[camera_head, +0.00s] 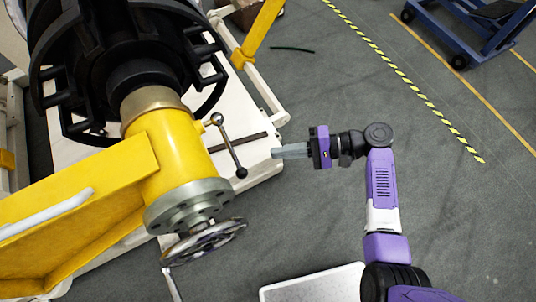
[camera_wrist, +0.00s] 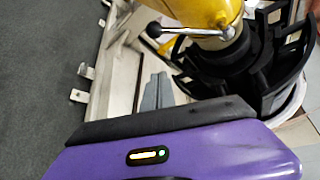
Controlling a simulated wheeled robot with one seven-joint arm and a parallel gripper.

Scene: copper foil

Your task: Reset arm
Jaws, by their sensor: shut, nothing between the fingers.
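My gripper (camera_head: 278,153) is at the end of my purple arm in the head view, pointing left. Its grey fingers are shut with nothing between them. It is to the right of the yellow machine (camera_head: 178,152) and close to a metal lever with a dark ball end (camera_head: 229,150), apart from it in the picture. In the wrist view the shut fingers (camera_wrist: 157,78) stick out past the purple gripper body, with the lever (camera_wrist: 185,31) and yellow housing (camera_wrist: 195,8) beyond them.
A black reel-like frame (camera_head: 130,60) and a metal handwheel (camera_head: 205,240) belong to the machine. Its white base (camera_head: 262,165) lies beneath. A blue cart (camera_head: 470,30) stands at the top right. Yellow-black tape (camera_head: 410,85) crosses the grey floor, which is mostly clear on the right.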

